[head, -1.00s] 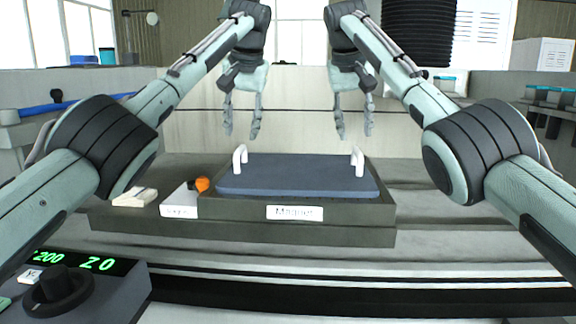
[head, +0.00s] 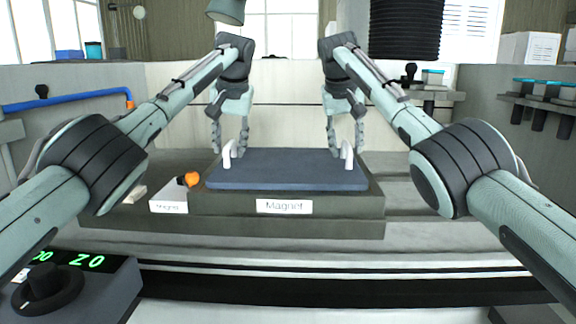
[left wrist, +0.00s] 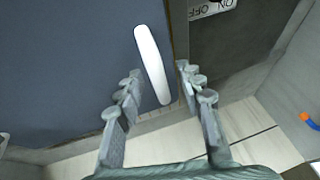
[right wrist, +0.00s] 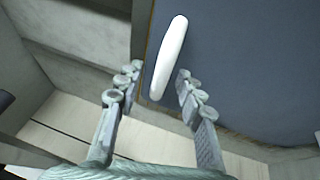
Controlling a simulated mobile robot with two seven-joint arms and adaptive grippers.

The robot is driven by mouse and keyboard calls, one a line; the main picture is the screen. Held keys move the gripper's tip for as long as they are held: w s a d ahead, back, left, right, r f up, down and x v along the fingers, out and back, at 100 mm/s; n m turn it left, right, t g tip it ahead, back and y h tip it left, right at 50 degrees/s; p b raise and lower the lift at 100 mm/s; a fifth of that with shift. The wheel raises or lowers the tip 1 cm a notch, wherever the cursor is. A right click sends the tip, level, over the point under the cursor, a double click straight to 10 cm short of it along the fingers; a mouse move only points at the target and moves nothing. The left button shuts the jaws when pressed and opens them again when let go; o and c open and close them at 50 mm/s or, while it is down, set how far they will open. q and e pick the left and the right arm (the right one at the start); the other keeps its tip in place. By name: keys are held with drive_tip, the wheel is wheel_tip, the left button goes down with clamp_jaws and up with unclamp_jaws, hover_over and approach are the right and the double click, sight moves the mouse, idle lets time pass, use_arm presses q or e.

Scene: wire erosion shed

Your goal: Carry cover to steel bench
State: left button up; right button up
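The cover is a flat blue-grey slab (head: 287,170) with a white handle at each end, lying on a dark block labelled "Magnet". My left gripper (head: 230,145) is open just behind and above the left handle (head: 229,154); in the left wrist view its fingertips (left wrist: 160,82) are on either side of the near end of that handle (left wrist: 151,62). My right gripper (head: 345,143) is open by the right handle (head: 347,155); in the right wrist view its fingertips (right wrist: 159,82) flank that handle (right wrist: 169,57). Contact with either handle cannot be made out. The steel bench is not clearly identifiable.
A control box with green digits (head: 75,285) is at the lower left. A shelf with blue-lidded jars (head: 545,92) is at right. A pale wall (head: 290,105) stands behind.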

use_arm(q)
drive_tip(key=shift+w+f, duration=0.1)
drive_tip(key=shift+f, duration=0.15)
use_arm(e)
drive_tip(key=shift+w+f, duration=0.15)
drive_tip(key=shift+f, duration=0.1)
use_arm(q)
clamp_jaws()
use_arm(e)
clamp_jaws()
use_arm(q)
drive_tip(key=shift+r, duration=0.3)
use_arm(e)
drive_tip(key=shift+r, duration=0.35)
